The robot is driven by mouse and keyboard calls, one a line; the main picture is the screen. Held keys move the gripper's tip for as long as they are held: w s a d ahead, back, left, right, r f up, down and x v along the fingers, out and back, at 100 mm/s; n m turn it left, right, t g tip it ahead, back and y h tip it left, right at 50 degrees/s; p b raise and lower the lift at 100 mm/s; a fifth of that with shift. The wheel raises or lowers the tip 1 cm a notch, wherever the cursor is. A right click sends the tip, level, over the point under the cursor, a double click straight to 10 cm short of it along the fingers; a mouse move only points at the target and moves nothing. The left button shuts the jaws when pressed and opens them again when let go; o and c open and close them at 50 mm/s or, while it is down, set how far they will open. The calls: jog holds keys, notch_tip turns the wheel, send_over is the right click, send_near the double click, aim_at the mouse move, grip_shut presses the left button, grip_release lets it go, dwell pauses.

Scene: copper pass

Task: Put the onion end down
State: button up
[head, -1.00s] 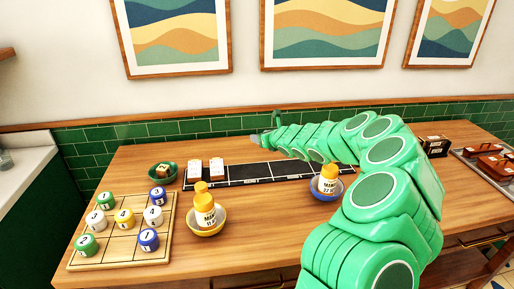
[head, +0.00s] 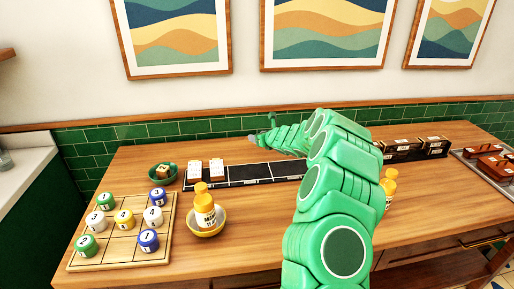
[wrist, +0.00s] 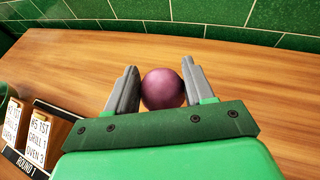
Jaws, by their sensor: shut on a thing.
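The onion end (wrist: 163,90) is a round, dark purple piece in the wrist view. It sits between the two grey fingers of my gripper (wrist: 160,68), which is shut on it. Bare wooden counter (wrist: 240,75) lies around and beyond it in that view. I cannot tell whether the onion end touches the wood. In the head view my gripper (head: 258,138) is near the back of the counter, behind the black ticket rail (head: 237,174). The onion end is too small or hidden to make out there.
Two ticket cards (head: 205,169) stand at the rail's left end, beside a green bowl (head: 152,172). A yellow bottle (head: 204,208) stands in a yellow bowl in front. A wooden board (head: 86,257) holds numbered pieces. Green tiled wall (wrist: 272,18) lies behind.

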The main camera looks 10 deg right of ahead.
send_over(257, 152)
jog(key=shift+w+d+f, duration=0.1)
jog(key=shift+f, duration=3.6)
jog(key=shift+f, duration=0.1)
jog(key=o, duration=1)
jog(key=shift+v, duration=3.8)
